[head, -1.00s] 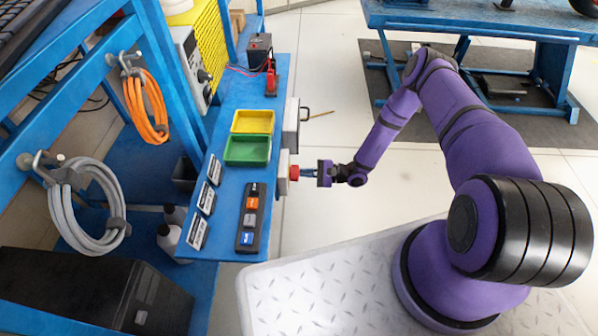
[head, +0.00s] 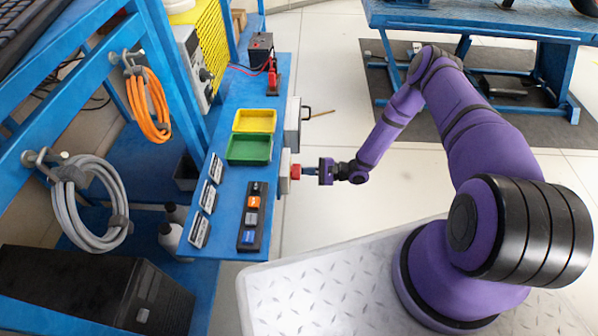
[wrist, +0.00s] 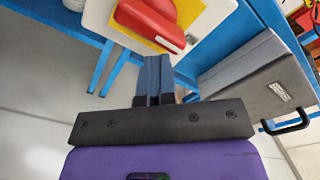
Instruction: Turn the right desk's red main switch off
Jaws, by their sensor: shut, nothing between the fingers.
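The red main switch (head: 295,171) sits on a pale box (head: 284,178) on the side of the blue desk (head: 228,185). In the wrist view its red handle (wrist: 150,24) lies slanted over a yellow plate (wrist: 187,12) on the white box face (wrist: 220,14). My gripper (head: 306,171) is just right of the switch in the head view, pointing at it. In the wrist view its fingers (wrist: 154,60) are together and empty, with their tips just below the handle. I cannot tell whether they touch it.
A grey box with a black handle (wrist: 287,125) is beside the switch, to the right in the wrist view. Yellow (head: 254,121) and green (head: 249,149) trays and a button strip (head: 252,218) are on the desk. Open floor lies right of the desk.

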